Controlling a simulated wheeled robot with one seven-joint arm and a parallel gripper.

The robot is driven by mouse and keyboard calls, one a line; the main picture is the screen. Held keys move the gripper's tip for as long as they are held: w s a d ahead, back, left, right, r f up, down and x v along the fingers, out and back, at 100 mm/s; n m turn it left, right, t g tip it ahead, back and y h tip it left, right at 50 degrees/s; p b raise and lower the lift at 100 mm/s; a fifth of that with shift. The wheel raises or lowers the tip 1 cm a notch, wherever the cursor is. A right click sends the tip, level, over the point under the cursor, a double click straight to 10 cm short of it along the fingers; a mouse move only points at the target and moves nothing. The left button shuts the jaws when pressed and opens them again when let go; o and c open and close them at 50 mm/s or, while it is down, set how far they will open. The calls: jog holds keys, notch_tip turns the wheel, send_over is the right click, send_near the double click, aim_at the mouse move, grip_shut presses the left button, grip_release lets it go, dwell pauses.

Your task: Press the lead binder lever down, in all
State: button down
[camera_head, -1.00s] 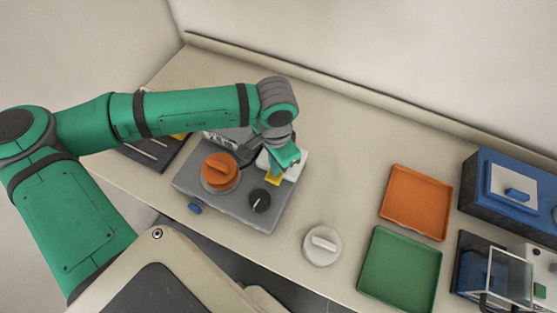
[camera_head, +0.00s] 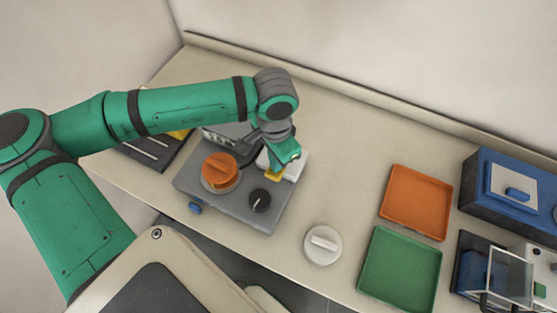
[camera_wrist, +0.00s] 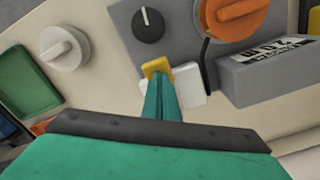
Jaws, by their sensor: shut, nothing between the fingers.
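The lever is a small yellow tab (camera_wrist: 155,66) beside a white block (camera_wrist: 188,82) on a grey machine (camera_wrist: 185,42). In the head view the yellow tab (camera_head: 272,174) is partly covered by my gripper (camera_head: 293,160). In the wrist view my gripper (camera_wrist: 158,80) is shut and empty, its tips overlapping the near edge of the yellow tab. I cannot tell whether they press on it. The machine also carries a black dial (camera_wrist: 148,25) and an orange knob (camera_wrist: 232,12).
A white round knob (camera_head: 322,244) stands on the bench right of the machine. An orange tray (camera_head: 415,203) and a green tray (camera_head: 400,270) lie further right, with a blue machine (camera_head: 505,198) beyond. A labelled grey block (camera_wrist: 272,72) stands close to my gripper. The bench behind is clear.

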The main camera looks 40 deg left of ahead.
notch_tip(320, 180, up, 2)
jog(key=shift+w+r, duration=0.1)
jog(key=shift+r, duration=0.6)
jog(key=shift+d+r, duration=0.1)
jog(key=shift+r, duration=1.35)
